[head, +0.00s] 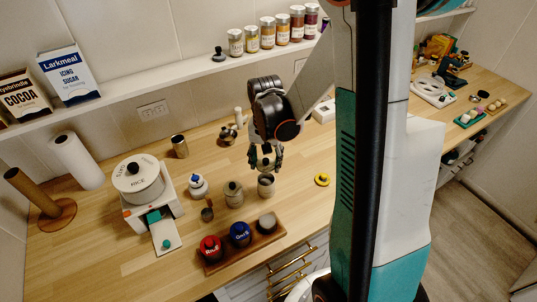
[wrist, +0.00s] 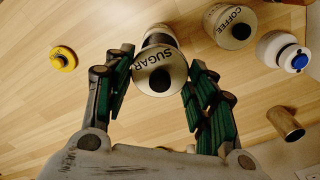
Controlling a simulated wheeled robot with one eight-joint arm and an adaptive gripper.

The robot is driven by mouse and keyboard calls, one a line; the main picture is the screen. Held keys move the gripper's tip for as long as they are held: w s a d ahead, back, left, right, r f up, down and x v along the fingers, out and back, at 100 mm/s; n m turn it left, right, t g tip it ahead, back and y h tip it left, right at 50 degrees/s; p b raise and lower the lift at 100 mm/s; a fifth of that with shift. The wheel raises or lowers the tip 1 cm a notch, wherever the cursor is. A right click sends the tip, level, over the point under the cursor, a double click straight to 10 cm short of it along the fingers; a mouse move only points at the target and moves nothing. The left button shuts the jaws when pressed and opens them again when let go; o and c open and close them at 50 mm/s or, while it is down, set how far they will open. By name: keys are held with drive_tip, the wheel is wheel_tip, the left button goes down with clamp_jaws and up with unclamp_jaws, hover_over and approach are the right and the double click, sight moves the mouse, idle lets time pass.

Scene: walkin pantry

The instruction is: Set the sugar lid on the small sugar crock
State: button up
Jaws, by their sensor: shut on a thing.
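The round sugar lid (wrist: 146,82), cream with a black knob and the word SUGAR, sits between my gripper's fingers (wrist: 158,88) in the wrist view. My gripper (head: 265,160) is shut on it, above the counter in the head view, where the lid (head: 266,164) shows small between the fingertips. The small sugar crock (head: 266,188) stands upright just below the gripper in the head view. In the wrist view the crock (wrist: 158,38) shows behind the lid, partly hidden by it. The lid appears held above the crock; the exact gap is hard to tell.
A coffee crock (head: 233,195) and a white jar with a blue knob (head: 198,186) stand left of the sugar crock.

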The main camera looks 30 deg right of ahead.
sight(266, 167)
drive_tip(key=shift+f+b, duration=1.1)
drive_tip(key=shift+f, duration=0.75)
drive_tip(key=shift+f+b, duration=1)
drive_tip(key=shift+f, duration=0.05)
drive_tip(key=shift+f+b, duration=0.5)
drive_tip(key=shift+b, duration=0.45)
idle(0.4)
drive_tip(key=o, duration=1)
drive_tip(key=o, duration=0.5)
drive_tip(key=shift+r, duration=0.1)
